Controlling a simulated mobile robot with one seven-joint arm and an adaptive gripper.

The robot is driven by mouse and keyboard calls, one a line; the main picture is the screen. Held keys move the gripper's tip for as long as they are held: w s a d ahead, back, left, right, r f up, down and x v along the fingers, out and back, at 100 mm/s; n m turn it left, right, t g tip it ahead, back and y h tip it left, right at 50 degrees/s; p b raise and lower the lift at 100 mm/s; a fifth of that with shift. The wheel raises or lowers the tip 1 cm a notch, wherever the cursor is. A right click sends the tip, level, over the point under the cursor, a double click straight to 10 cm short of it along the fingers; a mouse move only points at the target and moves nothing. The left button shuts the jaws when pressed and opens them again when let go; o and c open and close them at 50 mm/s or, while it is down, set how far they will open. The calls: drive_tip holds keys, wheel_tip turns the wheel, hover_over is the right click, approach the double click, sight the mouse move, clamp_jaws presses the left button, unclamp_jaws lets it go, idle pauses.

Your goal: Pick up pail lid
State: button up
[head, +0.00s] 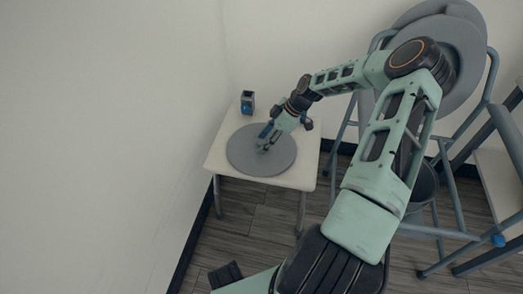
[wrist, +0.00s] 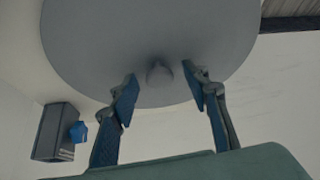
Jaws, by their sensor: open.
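The pail lid (head: 243,158) is a flat grey disc lying on a small white table (head: 225,128). In the wrist view the lid (wrist: 90,45) fills the upper middle, with a small round knob (wrist: 159,73) near its lower edge in the picture. My gripper (head: 264,146) is low over the lid, near its middle in the head view. In the wrist view my gripper (wrist: 160,80) is open, with one blue-padded finger on each side of the knob. The fingers look apart from the knob, and nothing is held.
A small dark holder (head: 247,105) with a blue part stands at the table's back corner; the wrist view also shows this holder (wrist: 52,135). A wall (head: 110,130) is close on the left. A grey tubular frame (head: 490,75) and a dark pail (head: 426,190) stand right.

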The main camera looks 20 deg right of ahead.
drive_tip(key=shift+f, duration=0.1)
drive_tip(key=shift+c, duration=0.2)
clamp_jaws()
